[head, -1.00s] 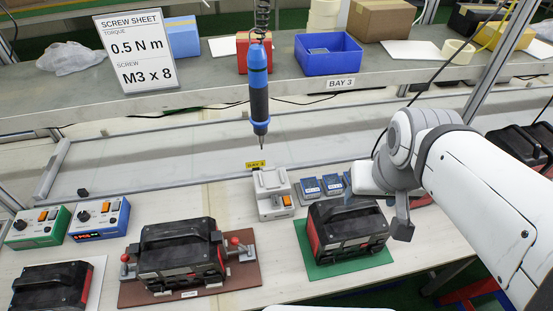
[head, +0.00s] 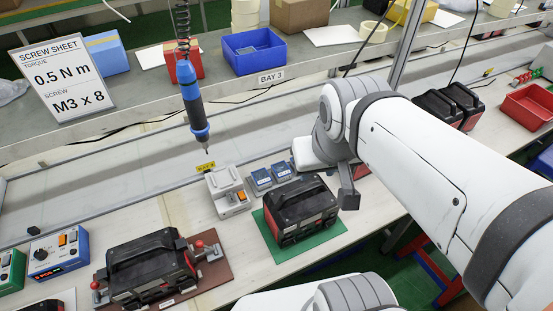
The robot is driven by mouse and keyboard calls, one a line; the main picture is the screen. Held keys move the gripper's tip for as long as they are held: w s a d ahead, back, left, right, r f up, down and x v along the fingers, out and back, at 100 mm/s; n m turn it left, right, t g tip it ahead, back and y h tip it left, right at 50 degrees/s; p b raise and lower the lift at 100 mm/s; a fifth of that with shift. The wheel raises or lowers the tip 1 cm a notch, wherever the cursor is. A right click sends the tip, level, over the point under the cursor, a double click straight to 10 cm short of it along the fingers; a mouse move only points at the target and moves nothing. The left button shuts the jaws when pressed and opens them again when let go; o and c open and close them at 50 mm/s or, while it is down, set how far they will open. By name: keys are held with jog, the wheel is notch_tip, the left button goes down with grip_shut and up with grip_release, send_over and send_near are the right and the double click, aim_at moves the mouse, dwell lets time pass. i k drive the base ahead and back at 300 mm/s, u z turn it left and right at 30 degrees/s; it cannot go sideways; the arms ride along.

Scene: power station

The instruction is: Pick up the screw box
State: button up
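Two small blue boxes with labels stand side by side on the bench beyond the black device on the green mat: a left one (head: 260,179) and a right one (head: 282,171). The label print is too small to read, so I cannot tell which is the screw box. My arm reaches in from the right, and its wrist end is just right of the boxes, above the black device. A grey part of my gripper (head: 348,197) hangs there, pointing down. Its fingers are not clear, and I see nothing held.
A grey-white dispenser (head: 228,190) stands left of the boxes, with a hanging blue screwdriver (head: 193,97) above. A black device (head: 299,208) on a green mat (head: 268,232) is in front. The screw sheet (head: 62,80) and a blue bin (head: 254,51) are on the shelf.

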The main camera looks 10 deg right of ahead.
aim_at(281, 171)
jog(key=k, duration=1.6)
jog(key=z, duration=0.7)
jog(key=i, duration=2.2)
jog(key=u, duration=1.15)
